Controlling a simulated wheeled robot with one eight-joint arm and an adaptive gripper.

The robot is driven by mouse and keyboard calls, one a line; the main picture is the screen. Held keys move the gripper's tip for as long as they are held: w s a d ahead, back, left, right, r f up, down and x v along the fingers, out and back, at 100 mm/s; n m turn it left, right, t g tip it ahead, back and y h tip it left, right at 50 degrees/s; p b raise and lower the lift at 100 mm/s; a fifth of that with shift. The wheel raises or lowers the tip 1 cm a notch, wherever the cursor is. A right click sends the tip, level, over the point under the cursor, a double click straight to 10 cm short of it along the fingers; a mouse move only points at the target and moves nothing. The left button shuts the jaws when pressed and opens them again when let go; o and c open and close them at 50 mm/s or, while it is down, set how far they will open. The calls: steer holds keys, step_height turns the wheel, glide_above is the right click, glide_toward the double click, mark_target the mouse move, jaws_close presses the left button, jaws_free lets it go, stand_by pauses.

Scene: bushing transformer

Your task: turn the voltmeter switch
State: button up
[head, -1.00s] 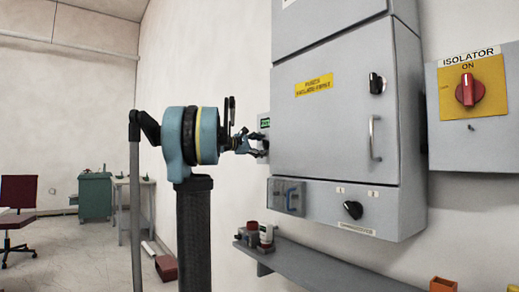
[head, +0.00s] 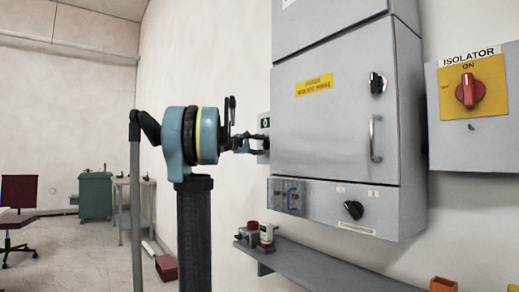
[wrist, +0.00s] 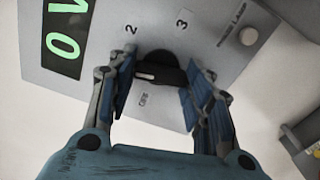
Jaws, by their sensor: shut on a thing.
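The voltmeter switch is a black knob (wrist: 160,66) with a white mark on its left end, in the wrist view. It sits on a grey panel below a green lit display (wrist: 66,30), with the marks 2 and 3 above it and a small blurred label below. My gripper (wrist: 160,88) has one blue-padded finger on each side of the knob and is shut on it. In the head view my gripper (head: 243,144) reaches the small grey meter box (head: 263,150) at the cabinet's left side. The knob is hidden there.
The large grey cabinet (head: 340,125) stands close to the right of my gripper. A shelf (head: 330,277) with small items runs below. The room to the left is open.

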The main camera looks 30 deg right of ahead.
steer(key=shift+s+f+m, duration=0.1)
steer(key=shift+f+m, duration=0.05)
steer(key=shift+m, duration=4.05)
steer(key=o, duration=1)
steer(key=shift+o, duration=0.2)
steer(key=a, duration=1.2)
steer(key=shift+s, duration=0.35)
